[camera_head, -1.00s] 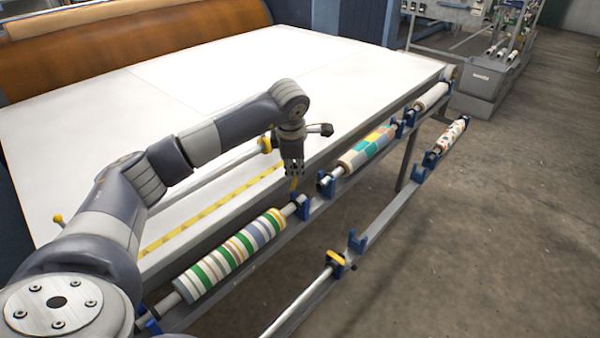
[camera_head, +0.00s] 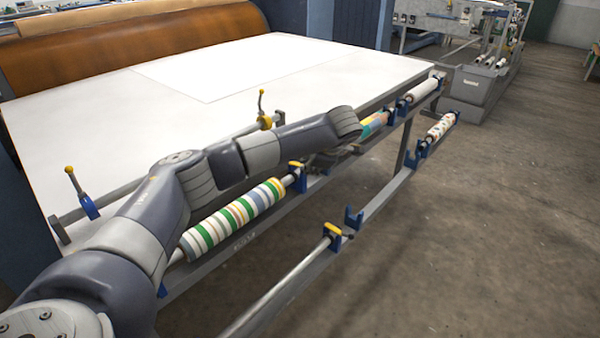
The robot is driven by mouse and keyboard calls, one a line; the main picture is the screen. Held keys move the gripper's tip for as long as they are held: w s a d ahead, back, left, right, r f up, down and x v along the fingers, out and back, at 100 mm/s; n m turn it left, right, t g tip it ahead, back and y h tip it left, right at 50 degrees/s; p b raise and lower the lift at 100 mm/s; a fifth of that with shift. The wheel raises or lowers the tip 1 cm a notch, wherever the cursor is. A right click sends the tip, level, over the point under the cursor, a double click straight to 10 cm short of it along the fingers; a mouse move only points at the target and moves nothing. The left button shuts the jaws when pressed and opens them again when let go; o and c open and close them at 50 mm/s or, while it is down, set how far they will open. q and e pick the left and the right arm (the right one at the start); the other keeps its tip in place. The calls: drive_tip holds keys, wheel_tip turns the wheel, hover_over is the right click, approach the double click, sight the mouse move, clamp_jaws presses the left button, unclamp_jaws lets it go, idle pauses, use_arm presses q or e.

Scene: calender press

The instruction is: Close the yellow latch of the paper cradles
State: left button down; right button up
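A striped paper roll (camera_head: 235,217) lies on the front rail. The blue cradle (camera_head: 299,181) at its right end has a yellow latch (camera_head: 297,164) lying across its top. On the lower rail, another yellow latch (camera_head: 332,229) lies over the bar end at a blue cradle. My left arm crosses above the striped roll. My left gripper (camera_head: 322,162) is mostly hidden under the arm's bent end, just right of the upper latch. Its fingers cannot be made out. The cradle at the roll's left end is largely hidden by my arm. My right gripper is not in view.
A multicoloured roll (camera_head: 373,124) is partly hidden behind my arm. A white roll (camera_head: 421,91) and a spotted roll (camera_head: 441,126) lie farther right. An empty blue cradle (camera_head: 353,217) stands on the lower rail. The floor to the right is clear.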

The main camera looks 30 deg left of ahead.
use_arm(q)
drive_tip(key=f+y+b, duration=0.1)
drive_tip(key=d+f+y+b, duration=0.1)
drive_tip(key=f+y+b, duration=0.1)
drive_tip(key=shift+s+d+f+m+t, duration=0.1)
drive_tip(key=shift+d+m+t, duration=0.3)
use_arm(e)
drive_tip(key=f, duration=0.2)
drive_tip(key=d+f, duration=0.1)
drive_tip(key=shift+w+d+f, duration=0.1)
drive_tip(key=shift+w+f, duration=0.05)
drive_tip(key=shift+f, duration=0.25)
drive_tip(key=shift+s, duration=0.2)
use_arm(q)
drive_tip(key=c, duration=1.8)
unclamp_jaws()
drive_tip(key=o, duration=0.4)
drive_tip(key=shift+d+f, duration=0.15)
drive_tip(key=shift+c, duration=0.2)
drive_tip(key=v, duration=1.1)
drive_tip(key=shift+d+r, duration=0.25)
drive_tip(key=shift+d, duration=0.2)
